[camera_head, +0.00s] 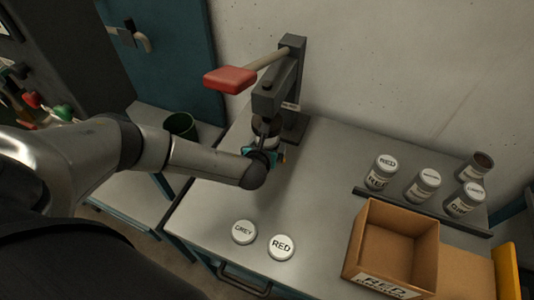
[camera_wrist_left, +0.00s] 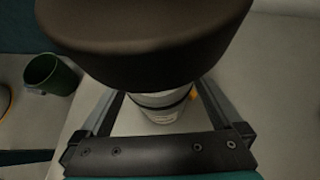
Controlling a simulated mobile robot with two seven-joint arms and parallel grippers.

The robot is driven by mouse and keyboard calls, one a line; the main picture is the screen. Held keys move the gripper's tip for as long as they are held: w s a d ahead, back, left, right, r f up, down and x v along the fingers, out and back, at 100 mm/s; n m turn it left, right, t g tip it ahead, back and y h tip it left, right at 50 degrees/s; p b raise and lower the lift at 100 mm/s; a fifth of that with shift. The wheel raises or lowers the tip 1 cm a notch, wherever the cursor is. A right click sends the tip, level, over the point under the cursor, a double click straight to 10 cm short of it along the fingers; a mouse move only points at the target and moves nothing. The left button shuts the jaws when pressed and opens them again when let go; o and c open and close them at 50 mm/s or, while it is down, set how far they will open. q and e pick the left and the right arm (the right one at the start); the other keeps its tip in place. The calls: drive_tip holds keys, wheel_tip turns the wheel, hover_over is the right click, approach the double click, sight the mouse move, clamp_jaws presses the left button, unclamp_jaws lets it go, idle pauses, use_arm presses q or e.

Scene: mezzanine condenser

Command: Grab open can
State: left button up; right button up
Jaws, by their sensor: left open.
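My left gripper (camera_head: 264,155) is at the lever press on the bench, its jaws open. In the left wrist view its fingers stand on either side of a pale can (camera_wrist_left: 160,108) under a dark round press head (camera_wrist_left: 145,40), which hides the can's top. In the head view the can (camera_head: 266,128) is partly hidden by the press and my gripper. Another can with an open, dark brown top (camera_head: 480,162) stands at the back right, away from my gripper. My right gripper is not in view.
The press has a red-handled lever (camera_head: 230,79). Lids marked GREY (camera_head: 244,232) and RED (camera_head: 281,247) lie at the bench front. A cardboard box (camera_head: 430,232) marked RED and several labelled cans (camera_head: 381,172) are at right. A green bin (camera_head: 181,126) stands left.

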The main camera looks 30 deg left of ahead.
use_arm(q)
drive_tip(key=shift+w+r, duration=0.1)
clamp_jaws()
idle(0.6)
